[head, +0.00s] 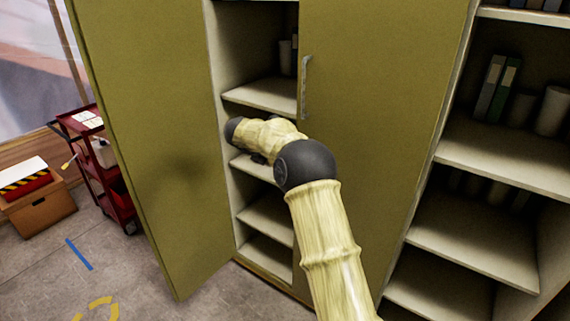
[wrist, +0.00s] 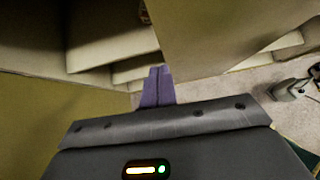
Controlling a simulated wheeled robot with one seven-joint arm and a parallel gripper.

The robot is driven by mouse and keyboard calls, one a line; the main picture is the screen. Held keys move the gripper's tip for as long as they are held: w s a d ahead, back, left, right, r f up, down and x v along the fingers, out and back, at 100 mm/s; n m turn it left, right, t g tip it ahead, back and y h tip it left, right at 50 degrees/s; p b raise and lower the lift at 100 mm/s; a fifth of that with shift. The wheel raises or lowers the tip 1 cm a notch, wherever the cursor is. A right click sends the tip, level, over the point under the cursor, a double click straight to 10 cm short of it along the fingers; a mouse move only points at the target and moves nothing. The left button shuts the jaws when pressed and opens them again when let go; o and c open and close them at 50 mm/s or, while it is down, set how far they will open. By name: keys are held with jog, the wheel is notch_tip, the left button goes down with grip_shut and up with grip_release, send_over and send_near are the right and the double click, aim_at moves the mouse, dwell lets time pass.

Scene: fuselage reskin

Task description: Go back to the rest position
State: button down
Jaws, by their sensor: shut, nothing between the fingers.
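My gripper (wrist: 158,87) shows in the wrist view as two purple fingers that are together and empty. In the head view my arm reaches forward to the olive-green cabinet, and the fingers are hidden behind its links. The cabinet's left door (head: 140,120) stands open toward the left. Its right door (head: 375,110), with a metal handle (head: 305,88), covers the right part of the opening. My arm's end is in front of the opening, near the middle shelves (head: 262,95).
A red cart (head: 112,185) and a cardboard box (head: 40,208) stand at the left. Open shelves (head: 500,155) with binders (head: 497,88) are at the right. The open left door stands close beside my arm's end.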

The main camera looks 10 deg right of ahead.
jog(key=shift+v, duration=1.05)
jog(key=shift+d+r, duration=0.1)
jog(key=shift+d, duration=0.05)
jog(key=shift+r, duration=0.1)
